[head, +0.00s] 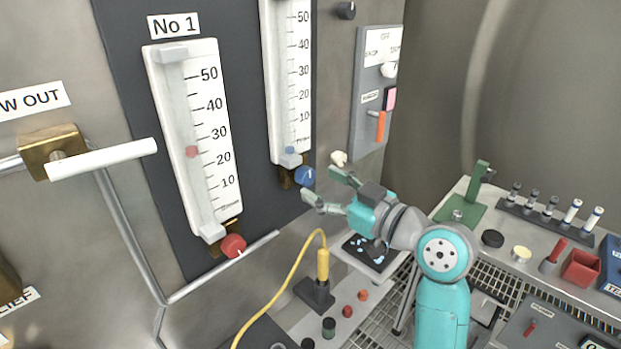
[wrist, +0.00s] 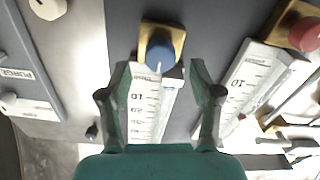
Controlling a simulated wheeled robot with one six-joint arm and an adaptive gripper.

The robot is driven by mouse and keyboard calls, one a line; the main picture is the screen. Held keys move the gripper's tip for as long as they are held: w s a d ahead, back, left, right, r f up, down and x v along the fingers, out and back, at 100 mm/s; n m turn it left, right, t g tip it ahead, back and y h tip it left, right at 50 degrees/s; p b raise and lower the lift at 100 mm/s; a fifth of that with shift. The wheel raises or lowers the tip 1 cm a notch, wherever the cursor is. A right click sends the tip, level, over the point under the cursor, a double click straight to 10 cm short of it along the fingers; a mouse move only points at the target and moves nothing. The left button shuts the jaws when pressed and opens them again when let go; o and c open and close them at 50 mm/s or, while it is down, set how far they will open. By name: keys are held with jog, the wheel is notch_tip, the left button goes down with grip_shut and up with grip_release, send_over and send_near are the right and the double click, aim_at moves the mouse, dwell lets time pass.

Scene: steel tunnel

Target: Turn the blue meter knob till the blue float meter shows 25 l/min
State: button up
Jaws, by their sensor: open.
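The blue meter knob (head: 304,176) sits below the right-hand float meter (head: 285,80). In the wrist view the knob (wrist: 160,54) is on a brass block, with a white pointer mark. The blue float (head: 290,151) rests near the bottom of its tube, below the 10 mark. My gripper (head: 322,184) is open and empty, close to the knob. In the wrist view its fingertips (wrist: 161,68) are spread to either side, with the knob between and just beyond them; I see no contact.
The No 1 meter (head: 200,130) with a red float and red knob (head: 233,246) stands to the left. A grey panel (head: 376,90) with switches is to the right. A yellow cable (head: 275,275) and a bench (head: 480,225) with small items lie below.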

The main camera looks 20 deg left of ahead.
aim_at(310, 178)
jog(key=shift+x, duration=1.9)
jog(key=shift+c, duration=0.2)
jog(key=c, duration=1.1)
